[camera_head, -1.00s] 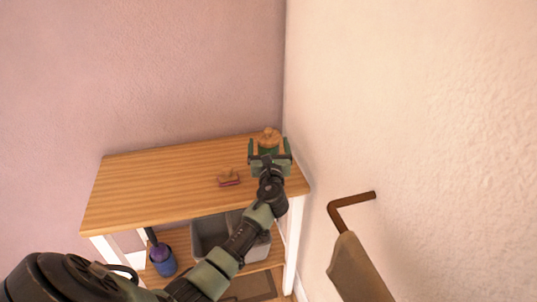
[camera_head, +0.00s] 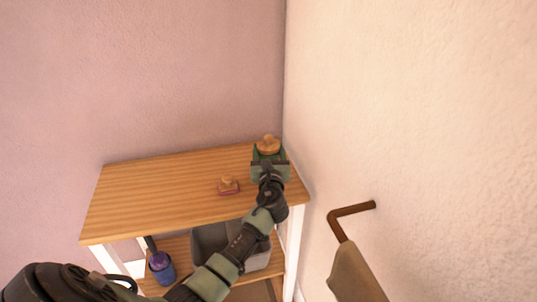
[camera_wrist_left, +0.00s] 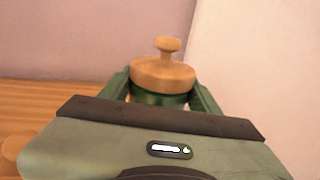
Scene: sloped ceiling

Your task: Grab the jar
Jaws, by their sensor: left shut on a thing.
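The jar has a round wooden lid with a knob and a dark green body. In the head view the jar (camera_head: 268,146) is at the back right corner of the wooden table. My left gripper (camera_head: 269,157) is shut on the jar, with a finger on each side of its body. In the left wrist view the jar (camera_wrist_left: 163,76) stands upright between the two green fingers of the left gripper (camera_wrist_left: 162,98). The lower part of the jar is hidden behind the gripper. I cannot tell whether its base touches the table. My right gripper is not in view.
A grey bin (camera_head: 208,240) and a blue container (camera_head: 161,268) are on the lower shelf. A wall stands close on the right, with a brown hook (camera_head: 350,210) holding cloth (camera_head: 352,275).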

